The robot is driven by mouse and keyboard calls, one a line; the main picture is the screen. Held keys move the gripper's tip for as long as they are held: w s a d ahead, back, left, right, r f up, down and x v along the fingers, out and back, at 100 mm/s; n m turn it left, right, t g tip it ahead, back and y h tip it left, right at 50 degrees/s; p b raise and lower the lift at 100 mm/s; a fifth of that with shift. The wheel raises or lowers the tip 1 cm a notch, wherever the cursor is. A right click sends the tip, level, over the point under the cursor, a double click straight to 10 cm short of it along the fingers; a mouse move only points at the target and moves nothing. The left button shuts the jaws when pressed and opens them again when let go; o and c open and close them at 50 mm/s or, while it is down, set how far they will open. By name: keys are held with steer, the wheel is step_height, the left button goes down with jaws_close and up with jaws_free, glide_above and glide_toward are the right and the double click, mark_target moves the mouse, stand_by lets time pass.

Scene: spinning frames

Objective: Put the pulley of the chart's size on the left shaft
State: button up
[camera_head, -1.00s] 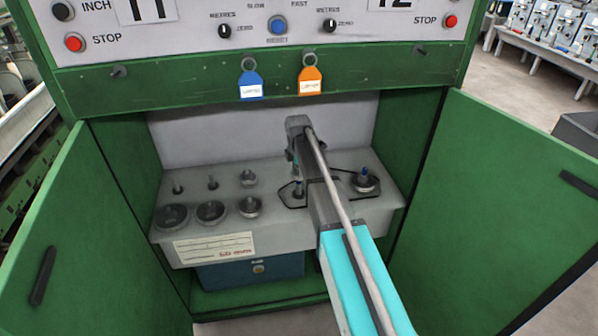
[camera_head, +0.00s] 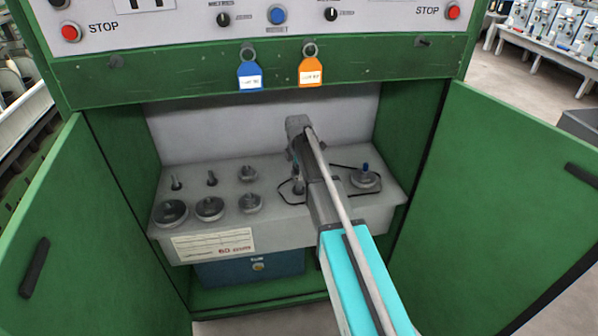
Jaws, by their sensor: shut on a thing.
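My gripper (camera_head: 296,165) is in front of the grey bench, just above the left shaft (camera_head: 298,188), at the left end of the thin dark belt outline. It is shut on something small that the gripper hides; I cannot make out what. The right shaft (camera_head: 365,168) has a blue tip and a grey pulley (camera_head: 364,180) around it. Grey pulleys stand on the bench: a large one (camera_head: 171,212), a middle one (camera_head: 209,207) and a smaller one (camera_head: 249,202). The chart (camera_head: 213,246) on the front edge has red print, seemingly 60 mm.
Two back pegs (camera_head: 176,183) (camera_head: 211,178) look bare, and a third holds a small part (camera_head: 248,174). Green doors (camera_head: 95,220) (camera_head: 505,190) stand open on both sides. A blue tag (camera_head: 249,75) and an orange tag (camera_head: 311,71) hang above.

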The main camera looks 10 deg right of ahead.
mark_target(298, 190)
steer(key=shift+f+b, duration=2.85)
stand_by(1.1)
steer(key=shift+s, duration=0.2)
steer(key=o, duration=1)
steer(key=shift+s, duration=0.1)
steer(key=shift+s, duration=0.1)
steer(key=shift+r, duration=0.15)
steer(key=shift+w+r+p, duration=0.2)
steer(key=shift+r+p, duration=0.6)
steer(key=shift+p, duration=0.1)
steer(key=shift+w+r+p, duration=0.2)
steer(key=shift+r+p, duration=0.6)
steer(key=shift+p, duration=0.1)
steer(key=shift+r+p, duration=3.2)
